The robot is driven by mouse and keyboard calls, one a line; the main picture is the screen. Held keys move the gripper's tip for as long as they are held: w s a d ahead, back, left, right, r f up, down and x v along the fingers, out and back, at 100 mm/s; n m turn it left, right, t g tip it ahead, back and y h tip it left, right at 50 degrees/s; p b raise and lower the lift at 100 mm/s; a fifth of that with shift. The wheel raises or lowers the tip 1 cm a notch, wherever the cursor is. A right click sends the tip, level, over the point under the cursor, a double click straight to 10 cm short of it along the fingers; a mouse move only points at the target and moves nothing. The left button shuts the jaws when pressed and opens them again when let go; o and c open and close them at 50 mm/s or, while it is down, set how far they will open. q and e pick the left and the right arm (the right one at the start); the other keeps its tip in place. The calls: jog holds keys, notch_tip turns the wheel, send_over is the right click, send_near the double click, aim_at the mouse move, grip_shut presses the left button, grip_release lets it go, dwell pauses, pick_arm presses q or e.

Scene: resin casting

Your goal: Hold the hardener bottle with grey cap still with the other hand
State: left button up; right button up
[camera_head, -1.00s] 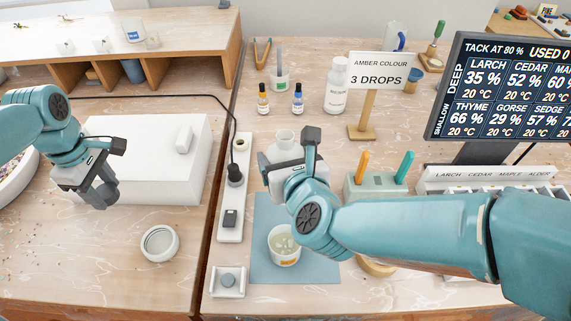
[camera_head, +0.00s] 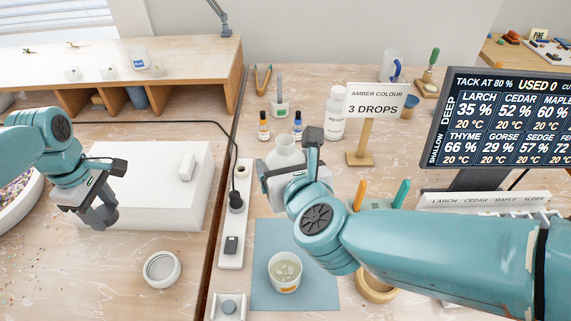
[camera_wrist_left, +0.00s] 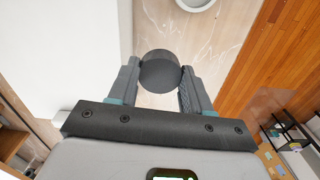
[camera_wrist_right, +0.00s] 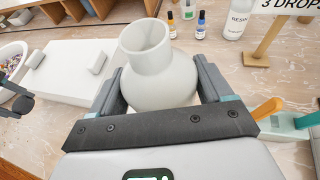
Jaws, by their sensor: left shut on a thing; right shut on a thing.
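The hardener bottle (camera_head: 287,150) is a white, wide-shouldered bottle with its open neck showing and no cap on it. My right gripper (camera_wrist_right: 160,95) is shut around its body, and the bottle looks roughly upright. Its base is hidden behind my gripper and arm in the head view. My left gripper (camera_head: 103,215) is at the left, in front of the white box and well apart from the bottle. It is shut on a dark grey round cap (camera_wrist_left: 160,72), best seen in the left wrist view.
A cup with pale contents (camera_head: 285,271) stands on a blue mat (camera_head: 262,240). A power strip (camera_head: 231,250), white box (camera_head: 150,165) and white ring-shaped lid (camera_head: 162,269) lie to the left. Dropper bottles (camera_head: 264,127), a resin bottle (camera_head: 336,127) and a sign (camera_head: 376,104) stand behind.

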jog(key=shift+r, duration=0.1)
jog(key=o, duration=0.4)
jog(key=c, duration=0.6)
pick_arm(q)
jog(key=shift+s, duration=0.15)
pick_arm(e)
jog(key=shift+s, duration=0.1)
